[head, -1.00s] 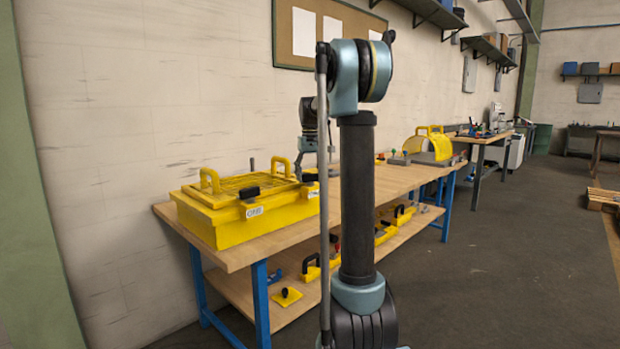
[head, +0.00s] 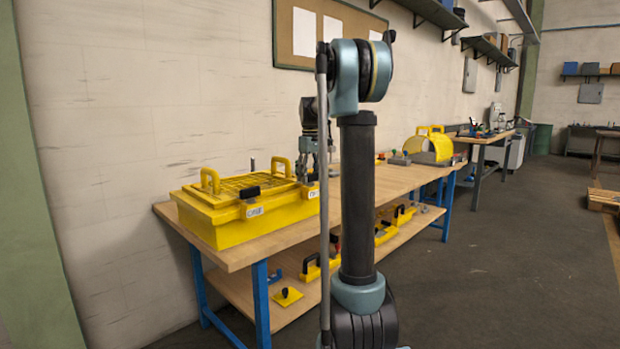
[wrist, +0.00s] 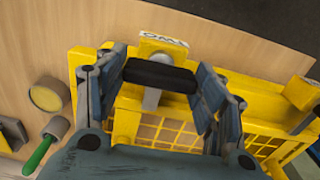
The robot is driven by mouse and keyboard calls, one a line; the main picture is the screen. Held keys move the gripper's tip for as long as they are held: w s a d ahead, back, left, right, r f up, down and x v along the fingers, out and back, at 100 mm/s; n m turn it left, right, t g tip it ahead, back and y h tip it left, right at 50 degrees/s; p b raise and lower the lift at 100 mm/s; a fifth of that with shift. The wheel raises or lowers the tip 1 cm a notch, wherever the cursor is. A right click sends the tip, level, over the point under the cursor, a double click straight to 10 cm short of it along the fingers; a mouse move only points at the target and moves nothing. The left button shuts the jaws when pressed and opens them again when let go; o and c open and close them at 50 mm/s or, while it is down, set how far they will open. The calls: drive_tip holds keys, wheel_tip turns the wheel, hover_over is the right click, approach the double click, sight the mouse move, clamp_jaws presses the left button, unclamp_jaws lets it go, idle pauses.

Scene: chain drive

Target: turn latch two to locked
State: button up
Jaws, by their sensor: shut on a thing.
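Latch two's black handle (wrist: 160,75) lies crosswise on a grey stem in the wrist view, beside a yellow tab whose upside-down label (wrist: 163,42) reads TWO. My gripper (wrist: 158,77) is shut on this handle, one finger at each end. In the head view my gripper (head: 308,168) is at the right front of the yellow guard box (head: 230,228), partly behind my own arm column. The label of latch two (head: 313,193) shows just below it. Latch one's black handle (head: 251,191) is to the left, above the label ONE (head: 255,211).
The box stands on a wooden bench (head: 240,256) against the wall. Its mesh lid (head: 245,183) has two yellow handles. In the wrist view a green-handled tool (wrist: 42,150) and a round yellow-topped part (wrist: 48,95) are at the left. A curved yellow guard (head: 432,146) stands farther along.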

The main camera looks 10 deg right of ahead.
drive_tip(key=shift+w, duration=0.1)
drive_tip(key=o, duration=1.1)
drive_tip(key=shift+c, duration=0.2)
wheel_tip(320, 180, up, 12)
